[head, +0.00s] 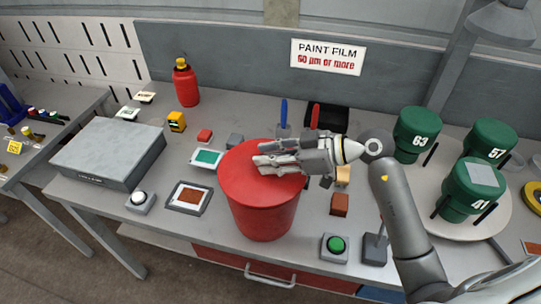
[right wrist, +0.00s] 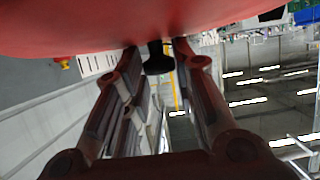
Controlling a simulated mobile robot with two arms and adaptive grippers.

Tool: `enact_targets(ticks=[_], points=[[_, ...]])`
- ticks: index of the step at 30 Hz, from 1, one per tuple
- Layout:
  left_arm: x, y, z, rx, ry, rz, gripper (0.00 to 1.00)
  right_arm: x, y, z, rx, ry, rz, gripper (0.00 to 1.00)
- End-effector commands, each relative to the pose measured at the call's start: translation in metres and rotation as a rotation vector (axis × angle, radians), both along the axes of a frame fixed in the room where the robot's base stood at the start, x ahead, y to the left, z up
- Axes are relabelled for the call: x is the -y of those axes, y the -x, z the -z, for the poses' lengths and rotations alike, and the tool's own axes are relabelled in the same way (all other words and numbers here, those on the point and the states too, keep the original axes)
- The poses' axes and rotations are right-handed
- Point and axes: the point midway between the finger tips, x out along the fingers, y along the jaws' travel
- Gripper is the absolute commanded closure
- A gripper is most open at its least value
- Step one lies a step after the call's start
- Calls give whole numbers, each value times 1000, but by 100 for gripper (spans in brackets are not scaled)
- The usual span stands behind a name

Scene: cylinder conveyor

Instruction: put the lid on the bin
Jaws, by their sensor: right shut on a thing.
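The red bin (head: 264,218) stands upright near the front middle of the table. The round red lid (head: 246,186) covers its top in the head view. I cannot tell whether the lid rests fully on the rim or sits slightly above it. My right gripper (head: 262,164) reaches in from the right, over the lid. In the right wrist view the lid (right wrist: 150,25) fills the top, and its black knob (right wrist: 158,60) is between the fingers of my right gripper (right wrist: 156,54), which is shut on it. My left gripper is not in view.
Green canisters (head: 418,135) stand on a round plate at the right. A grey box (head: 110,150) is at the left, and a red bottle (head: 186,85) behind. A green button (head: 335,246) and a framed brown sample (head: 188,198) are close to the bin.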

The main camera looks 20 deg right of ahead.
Motion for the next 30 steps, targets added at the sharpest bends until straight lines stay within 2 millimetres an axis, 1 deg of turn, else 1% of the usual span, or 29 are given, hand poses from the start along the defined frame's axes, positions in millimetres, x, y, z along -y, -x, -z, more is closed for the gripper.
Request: enact_targets(ticks=[3, 18, 19, 21, 24, 30], points=[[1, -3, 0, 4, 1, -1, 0, 0, 0, 2, 1, -1, 0, 100], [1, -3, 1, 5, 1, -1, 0, 0, 0, 13, 0, 0, 0, 100], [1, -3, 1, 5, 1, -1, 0, 0, 0, 12, 0, 0, 0, 70], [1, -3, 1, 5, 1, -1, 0, 0, 0, 12, 0, 0, 0, 62], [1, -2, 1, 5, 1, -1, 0, 0, 0, 12, 0, 0, 0, 49], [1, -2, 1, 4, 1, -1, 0, 0, 0, 12, 0, 0, 0, 49]])
